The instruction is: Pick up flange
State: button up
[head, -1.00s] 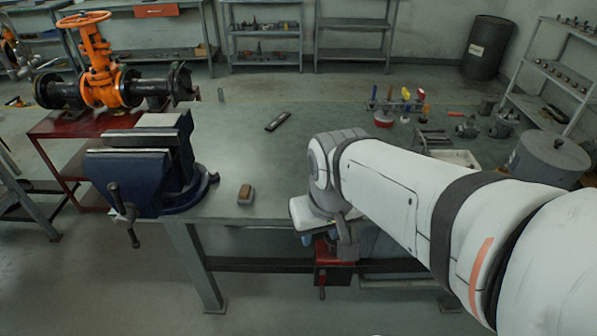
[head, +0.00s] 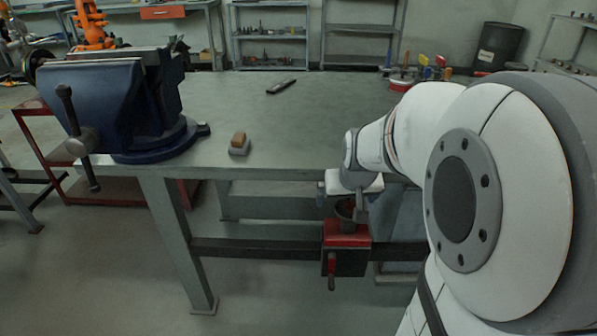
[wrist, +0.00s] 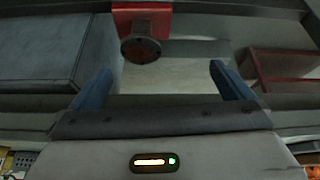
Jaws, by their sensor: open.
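My gripper (head: 348,190) points down in front of the workbench's front edge in the head view. In the wrist view its two blue fingers are wide apart and the gripper (wrist: 160,72) is empty. A dark round part with a brownish centre (wrist: 140,50) shows ahead of the fingers, left of the middle, against a red block. It may be the flange, but I cannot tell for sure. In the head view a dark rounded part (head: 345,208) shows just under my gripper, above the red block (head: 346,257), partly hidden by the gripper.
A blue vise (head: 120,100) stands on the left of the workbench (head: 290,135). A small brown-topped block (head: 239,144) and a dark flat bar (head: 281,87) lie on the bench, with clear surface around them. A dark rail (head: 260,249) runs below the benchtop.

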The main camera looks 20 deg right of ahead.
jog(key=t+b, duration=0.1)
jog(key=b, duration=0.5)
send_near(350, 210)
notch_tip(350, 210, down, 2)
jog(key=a, duration=0.1)
jog(key=w+f, duration=0.1)
jog(key=w+d+f+m+b, duration=0.1)
jog(key=shift+d+f+h+b, duration=0.2)
jog(key=shift+f+h+b, duration=0.1)
jog(key=shift+h, duration=0.1)
jog(key=b+x, duration=0.3)
jog(key=x, duration=0.2)
jog(key=shift+w+a+f, duration=0.1)
jog(key=shift+w, duration=0.1)
jog(key=shift+c, duration=0.3)
jog(key=c, duration=1.5)
jog(key=shift+c, duration=0.4)
